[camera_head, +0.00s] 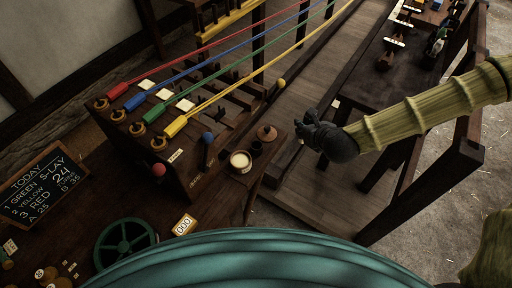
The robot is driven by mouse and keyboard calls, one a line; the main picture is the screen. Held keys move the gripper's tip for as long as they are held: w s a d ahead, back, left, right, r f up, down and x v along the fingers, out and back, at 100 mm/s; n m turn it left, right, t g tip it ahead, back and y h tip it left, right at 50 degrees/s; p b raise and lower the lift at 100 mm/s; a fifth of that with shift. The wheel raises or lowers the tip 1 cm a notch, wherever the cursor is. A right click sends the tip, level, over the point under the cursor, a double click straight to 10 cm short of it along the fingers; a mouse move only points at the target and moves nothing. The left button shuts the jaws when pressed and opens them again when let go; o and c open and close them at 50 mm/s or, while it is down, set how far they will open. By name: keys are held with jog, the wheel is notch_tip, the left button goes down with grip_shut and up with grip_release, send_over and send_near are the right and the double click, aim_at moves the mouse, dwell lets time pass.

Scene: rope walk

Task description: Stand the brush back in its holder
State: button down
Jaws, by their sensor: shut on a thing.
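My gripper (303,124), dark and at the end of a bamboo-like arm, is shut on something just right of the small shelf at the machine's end. The held thing is too dark and small to make out; I take it for the brush, which I see nowhere else. A small dark cup (256,148), which looks like the holder, stands on the shelf, left of and apart from my gripper. A pot with cream contents (240,161) stands left of the cup. A brown lidded pot (267,133) stands behind it, nearest my gripper.
The wooden machine (185,165) carries red, blue, green and yellow ropes and knobbed levers. A dark bench (385,105) stands right, under my arm. A chalkboard (44,186), a green wheel (125,247) and a counter (184,224) are front left.

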jog(key=s+a+f+n+g+y+b, duration=0.2)
jog(key=s+a+f+n+y+b, duration=0.15)
jog(key=s+n, duration=0.2)
jog(key=shift+s+a+r+n+g+y+b, duration=1.1)
jog(key=shift+s+a+r+n+g+b, duration=0.45)
jog(key=shift+s+n+g+b, duration=1)
jog(key=shift+s+a+r+n+g+y+b, duration=1.05)
jog(key=shift+s+a+r+n+g+b, duration=0.75)
jog(key=shift+s, duration=1.45)
jog(key=shift+n, duration=0.4)
jog(key=shift+w+a+f+p, duration=0.15)
jog(key=shift+w+a+f, duration=0.75)
jog(key=shift+w, duration=1.55)
jog(key=shift+w+a+f+p, duration=0.15)
jog(key=shift+w+a+f, duration=0.7)
jog(key=shift+w, duration=1.6)
jog(key=shift+w+a+f+p, duration=0.15)
jog(key=shift+w+a+f, duration=0.75)
jog(key=shift+w, duration=1.55)
jog(key=c, duration=1.3)
grip_release()
jog(key=shift+c, duration=0.2)
jog(key=shift+r, duration=0.1)
